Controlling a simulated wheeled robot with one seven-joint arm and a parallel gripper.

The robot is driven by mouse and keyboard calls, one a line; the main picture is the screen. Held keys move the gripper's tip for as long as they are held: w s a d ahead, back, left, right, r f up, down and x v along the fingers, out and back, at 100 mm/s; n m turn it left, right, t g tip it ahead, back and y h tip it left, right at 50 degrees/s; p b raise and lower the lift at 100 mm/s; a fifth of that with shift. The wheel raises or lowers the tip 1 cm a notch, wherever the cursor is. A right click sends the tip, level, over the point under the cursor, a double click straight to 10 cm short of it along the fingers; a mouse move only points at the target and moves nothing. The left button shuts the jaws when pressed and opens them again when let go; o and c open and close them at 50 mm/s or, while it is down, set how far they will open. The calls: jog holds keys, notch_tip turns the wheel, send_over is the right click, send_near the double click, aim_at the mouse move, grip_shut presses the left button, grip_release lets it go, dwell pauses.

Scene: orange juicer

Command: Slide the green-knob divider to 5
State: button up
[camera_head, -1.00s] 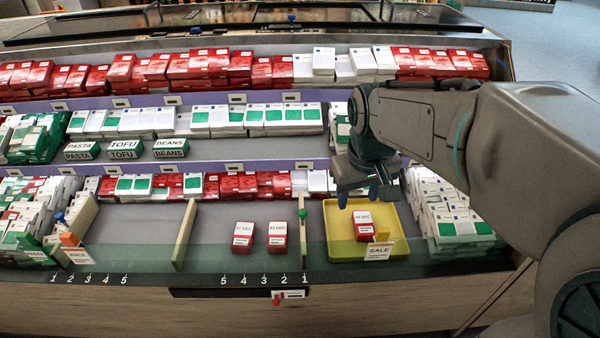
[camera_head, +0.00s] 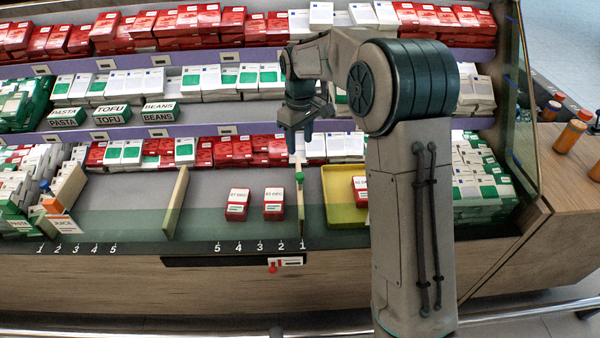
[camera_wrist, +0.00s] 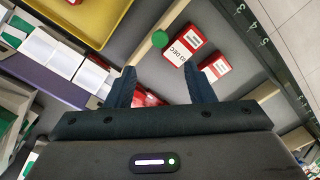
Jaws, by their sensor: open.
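The green-knob divider (camera_head: 301,208) stands upright at mark 1, the right end of the 5-to-1 scale (camera_head: 260,246) on the shelf's front edge. Its green knob (camera_head: 299,177) is on top; it also shows in the wrist view (camera_wrist: 158,40). My gripper (camera_head: 294,143) is above and slightly behind the knob in the head view. In the wrist view my gripper (camera_wrist: 163,76) has its two fingers apart and empty, with the knob just beyond the gap, not between the fingers.
Two red date-marked boxes (camera_head: 237,205) (camera_head: 274,204) stand left of the divider. A plain divider (camera_head: 176,203) is farther left. A yellow tray (camera_head: 342,205) with a red box (camera_head: 360,188) is close on the right, partly hidden by my arm. Stacked cartons line the back.

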aim_at(299, 174)
notch_tip(299, 174, down, 12)
jog(key=shift+r+b, duration=0.1)
jog(key=shift+b, duration=0.45)
grip_shut()
jog(key=shift+a, duration=0.1)
